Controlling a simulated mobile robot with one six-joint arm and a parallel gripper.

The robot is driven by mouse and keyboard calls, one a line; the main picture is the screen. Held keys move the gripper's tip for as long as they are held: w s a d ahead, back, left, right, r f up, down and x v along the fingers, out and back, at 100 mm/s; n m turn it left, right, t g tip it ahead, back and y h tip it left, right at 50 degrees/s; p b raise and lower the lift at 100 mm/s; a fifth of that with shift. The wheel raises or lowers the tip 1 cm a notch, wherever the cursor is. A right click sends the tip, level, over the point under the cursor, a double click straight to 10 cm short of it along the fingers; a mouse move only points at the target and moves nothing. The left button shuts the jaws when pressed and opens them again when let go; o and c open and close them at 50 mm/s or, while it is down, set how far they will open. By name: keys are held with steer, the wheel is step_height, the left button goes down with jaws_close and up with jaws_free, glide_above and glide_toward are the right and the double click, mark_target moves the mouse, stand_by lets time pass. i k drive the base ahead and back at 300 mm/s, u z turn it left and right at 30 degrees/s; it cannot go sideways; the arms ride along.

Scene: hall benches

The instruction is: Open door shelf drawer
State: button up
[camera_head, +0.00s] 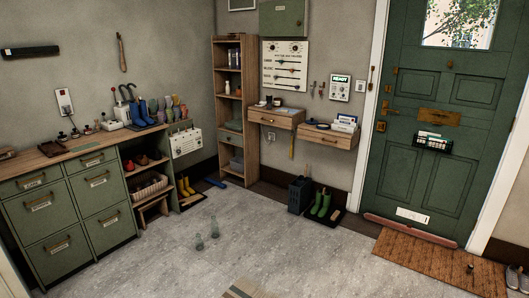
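Two wooden wall shelves with drawer fronts hang left of the green door. The one nearer the door, the door shelf (318,127), has a wooden drawer front (329,139) with a small handle, and it looks shut. A white box and papers (345,123) lie on its top. The other wall shelf (275,118) is just to its left, with a small knob on its front; it also looks shut. My gripper is not in view.
The green door (440,130) is shut, with a brown mat (438,264) before it. A green drawer cabinet (75,215) lines the left.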

mark_target(343, 143)
steer(key=z, duration=0.3)
steer(key=i, duration=0.9)
steer(key=z, duration=0.3)
steer(key=i, duration=1.7)
steer(key=u, duration=0.7)
steer(key=i, duration=1.2)
steer(key=u, duration=0.45)
